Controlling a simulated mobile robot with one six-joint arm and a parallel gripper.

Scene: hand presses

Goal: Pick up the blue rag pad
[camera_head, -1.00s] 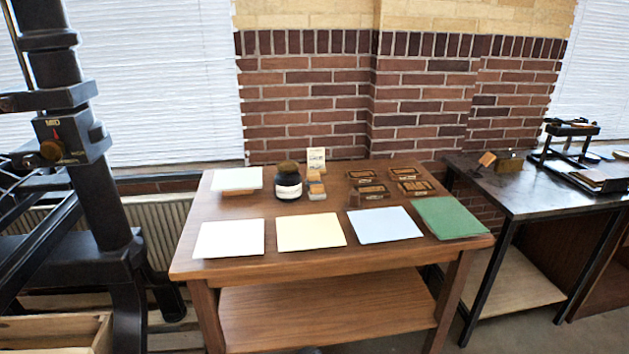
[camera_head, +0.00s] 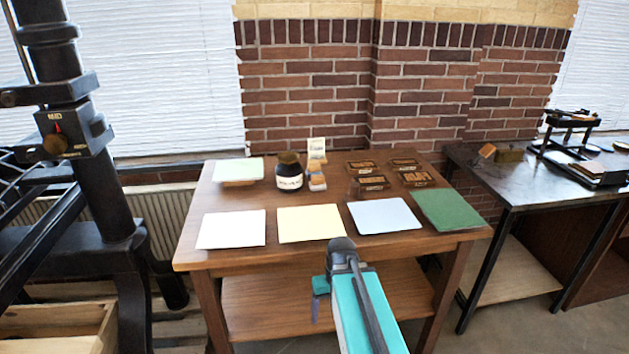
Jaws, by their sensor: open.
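The blue rag pad (camera_head: 384,216) is a flat light-blue square. It lies on the wooden table (camera_head: 270,258) near its front edge, between a cream pad (camera_head: 310,224) and a green pad (camera_head: 450,209). My arm, teal and grey, rises from the bottom of the view in front of the table. A narrow part hanging at its left seems to be my gripper (camera_head: 317,298). It is open and empty, below and left of the blue pad and apart from it. Most of the gripper is hidden or seen edge-on.
A white pad (camera_head: 232,229) lies at the front left. Behind stand a pale pad on a block (camera_head: 239,170), a dark jar (camera_head: 289,171) and several small dark boxes (camera_head: 370,183). A black press (camera_head: 90,180) stands left; another bench (camera_head: 510,185) stands right.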

